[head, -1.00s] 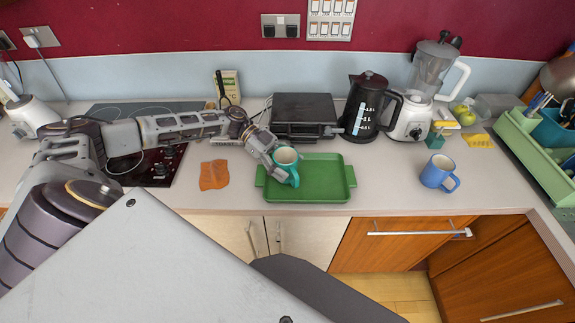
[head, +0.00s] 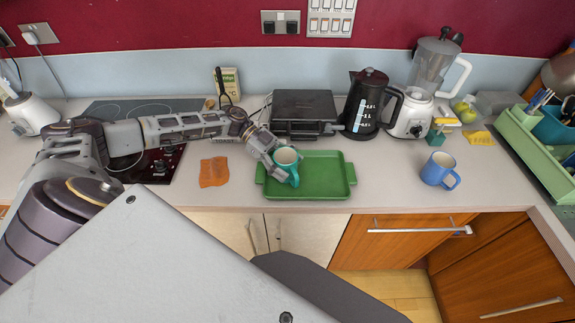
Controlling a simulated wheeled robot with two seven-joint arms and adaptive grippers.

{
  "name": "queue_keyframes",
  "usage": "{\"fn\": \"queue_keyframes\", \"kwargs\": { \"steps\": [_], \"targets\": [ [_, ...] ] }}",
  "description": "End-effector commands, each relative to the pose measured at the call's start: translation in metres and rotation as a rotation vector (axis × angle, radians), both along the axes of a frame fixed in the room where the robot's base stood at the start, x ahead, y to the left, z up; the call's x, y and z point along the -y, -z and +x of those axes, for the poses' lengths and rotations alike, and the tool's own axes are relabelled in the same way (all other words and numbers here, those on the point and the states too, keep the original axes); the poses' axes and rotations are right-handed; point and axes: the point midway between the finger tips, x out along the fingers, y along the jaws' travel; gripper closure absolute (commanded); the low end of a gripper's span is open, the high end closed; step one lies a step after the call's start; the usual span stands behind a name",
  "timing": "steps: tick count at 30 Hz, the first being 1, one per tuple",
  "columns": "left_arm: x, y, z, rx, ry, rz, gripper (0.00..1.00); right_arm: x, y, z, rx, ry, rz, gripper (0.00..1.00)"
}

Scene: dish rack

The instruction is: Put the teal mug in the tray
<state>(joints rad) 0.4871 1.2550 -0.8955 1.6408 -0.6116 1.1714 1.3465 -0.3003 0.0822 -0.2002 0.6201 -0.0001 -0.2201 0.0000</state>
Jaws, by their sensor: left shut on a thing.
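The teal mug (head: 287,166) is at the left part of the green tray (head: 325,179), upright or nearly so with its opening facing up. My left gripper (head: 275,162) reaches in from the left and is shut on the mug. Whether the mug's base touches the tray floor cannot be told from this view. The tray lies on the counter near its front edge. My right gripper is not in view.
An orange cloth (head: 214,171) lies left of the tray. A black grill (head: 304,113) and a black kettle (head: 368,104) stand behind it. A blue mug (head: 438,170) stands to the right. The counter between tray and blue mug is clear.

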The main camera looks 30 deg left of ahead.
Motion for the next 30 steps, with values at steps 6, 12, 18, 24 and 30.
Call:
{"fn": "queue_keyframes", "kwargs": {
  "steps": [6,12,18,24,30],
  "targets": [
    [0.0002,0.0002,0.0003,0.001,0.000,-0.001,0.71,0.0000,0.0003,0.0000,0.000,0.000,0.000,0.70],
    [0.0003,0.0021,0.0003,0.001,0.000,-0.001,0.71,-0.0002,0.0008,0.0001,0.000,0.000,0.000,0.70],
    [0.0004,0.0038,0.0003,0.001,0.000,-0.001,0.71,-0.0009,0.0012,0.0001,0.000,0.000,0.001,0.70],
    [0.0003,0.0041,0.0002,0.001,0.000,-0.001,0.17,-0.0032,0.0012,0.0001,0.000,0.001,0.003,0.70],
    [0.0002,0.0043,0.0001,0.000,0.000,0.000,0.12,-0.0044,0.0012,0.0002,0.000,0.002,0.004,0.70]
  ]
}}
